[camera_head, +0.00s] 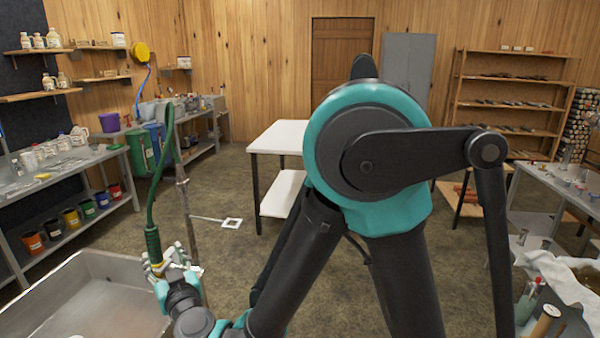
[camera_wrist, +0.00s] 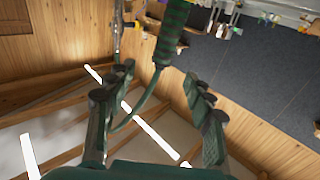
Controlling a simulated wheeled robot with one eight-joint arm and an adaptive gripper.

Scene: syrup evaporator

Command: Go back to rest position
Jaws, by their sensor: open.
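My gripper (camera_head: 168,258) is at the lower left of the head view, over the edge of a metal basin (camera_head: 95,292). In the wrist view its two fingers (camera_wrist: 158,76) are spread apart with nothing clamped between them. A green hose (camera_head: 158,170) with a ribbed dark green handle (camera_head: 152,241) hangs just at the fingertips. In the wrist view the handle (camera_wrist: 171,40) shows beyond and between the fingertips, and a thin green loop passes behind the left finger. I cannot tell whether the handle touches a finger. My arm's large joint fills the middle of the head view.
A shelf bench (camera_head: 90,160) with coloured buckets stands at the left. A white table (camera_head: 275,138) stands behind my arm. A cluttered metal table (camera_head: 530,180) is at the right, with a white cloth (camera_head: 560,280) nearby. The floor (camera_head: 245,200) in the middle is largely clear.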

